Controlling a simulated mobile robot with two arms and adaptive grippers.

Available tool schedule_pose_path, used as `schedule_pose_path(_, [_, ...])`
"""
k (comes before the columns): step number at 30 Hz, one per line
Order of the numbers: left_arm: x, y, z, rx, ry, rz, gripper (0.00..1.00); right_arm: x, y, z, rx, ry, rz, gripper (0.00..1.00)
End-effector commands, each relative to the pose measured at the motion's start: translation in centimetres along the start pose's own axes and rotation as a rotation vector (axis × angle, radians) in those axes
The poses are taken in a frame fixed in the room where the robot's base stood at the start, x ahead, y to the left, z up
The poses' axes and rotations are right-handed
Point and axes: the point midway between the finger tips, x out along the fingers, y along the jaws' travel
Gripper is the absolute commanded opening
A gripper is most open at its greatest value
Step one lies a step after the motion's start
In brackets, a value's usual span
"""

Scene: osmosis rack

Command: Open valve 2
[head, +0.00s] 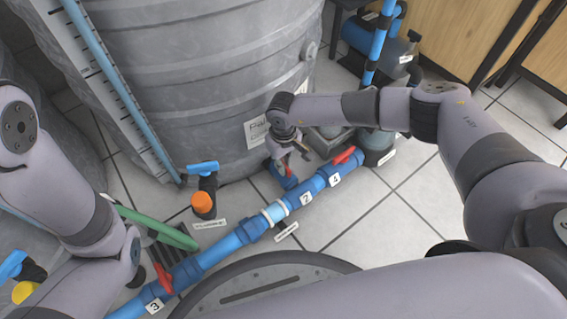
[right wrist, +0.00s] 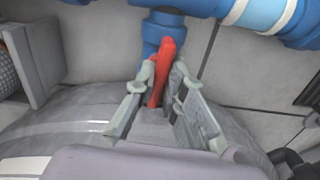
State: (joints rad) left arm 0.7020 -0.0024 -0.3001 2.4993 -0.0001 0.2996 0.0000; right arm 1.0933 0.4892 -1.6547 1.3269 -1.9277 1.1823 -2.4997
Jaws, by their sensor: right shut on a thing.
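Valve 2 is a blue stub valve (head: 287,181) with a red handle, off the blue pipe by a label "2" (head: 305,197). My right gripper (head: 284,153) reaches down to it beside the grey tank. In the right wrist view the red handle (right wrist: 163,66) lies between the two grey fingers of my right gripper (right wrist: 161,88), which is shut on it. The handle runs roughly in line with the blue valve body (right wrist: 161,27). In the head view the gripper hides part of the handle.
The large ribbed grey tank (head: 190,75) stands close behind the gripper. Another red handle (head: 345,155) is just right of it, and one (head: 163,279) is at the lower left. A blue-handled valve with an orange cap (head: 203,202) stands left. Tiles (head: 385,215) are clear at right.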

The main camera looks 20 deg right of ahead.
Motion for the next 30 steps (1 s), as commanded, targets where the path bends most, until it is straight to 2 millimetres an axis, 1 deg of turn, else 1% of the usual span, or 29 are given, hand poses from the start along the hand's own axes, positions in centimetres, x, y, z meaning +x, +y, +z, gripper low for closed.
schedule_pose_path(9, [-0.32,0.05,0.10,0.000,-0.004,0.000,0.31,-0.03,0.11,-0.09,-0.079,0.003,0.002,0.00])
schedule_pose_path(22, [-0.31,0.09,-0.09,0.001,-0.001,0.003,0.31,-0.05,0.11,-0.09,-0.088,0.003,0.002,0.00])
schedule_pose_path(23, [-0.30,0.09,-0.12,0.001,-0.001,0.003,0.31,-0.05,0.11,-0.09,-0.088,0.003,0.002,0.12])
schedule_pose_path(30, [-0.28,0.10,-0.23,0.001,0.001,0.004,0.31,-0.03,0.06,-0.05,-0.086,0.002,0.001,0.28])
